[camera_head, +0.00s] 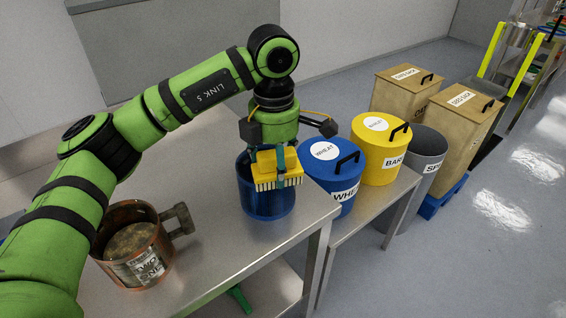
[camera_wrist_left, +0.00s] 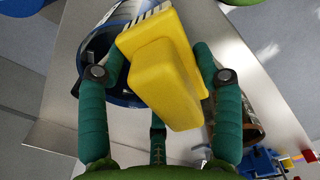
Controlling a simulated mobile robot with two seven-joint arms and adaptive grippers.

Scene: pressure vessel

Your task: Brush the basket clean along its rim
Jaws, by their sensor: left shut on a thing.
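A blue round basket (camera_head: 266,204) stands upright on the steel table, close to its right edge. My left gripper (camera_head: 277,165) is shut on a yellow brush (camera_head: 265,164) with pale bristles. It holds the brush over the basket's opening at the near side of the rim, with the bristles facing down. The brush hides part of the rim, so I cannot tell whether the bristles touch it. My right gripper does not show.
A copper pot (camera_head: 140,262) with a handle and a label stands on the steel table (camera_head: 205,240) at the left. Beyond the table's right edge stand a blue lidded drum (camera_head: 329,172), a yellow one (camera_head: 377,150), a grey bin (camera_head: 421,165) and wooden boxes (camera_head: 462,128).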

